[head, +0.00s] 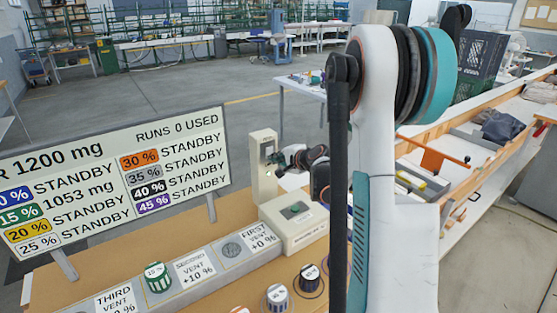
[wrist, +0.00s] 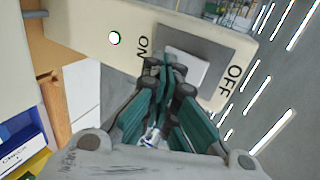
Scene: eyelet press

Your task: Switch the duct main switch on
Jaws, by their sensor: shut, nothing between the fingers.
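The duct main switch is on a cream upright box (head: 262,160) on the bench. In the wrist view its face carries a grey plate with a light rocker (wrist: 186,68), between the words ON and OFF. In the head view my gripper (head: 277,166) is at the box's right face. I cannot tell whether the fingertips touch the rocker, which they partly hide, or which way it is tilted.
A display board (head: 115,180) lists several percentages at STANDBY and RUNS 0 USED. A low cream box with a green part (head: 293,222) stands below my gripper. A grey vent strip (head: 205,268) holds a green-striped cap (head: 157,277). More caps (head: 277,297) stand in front.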

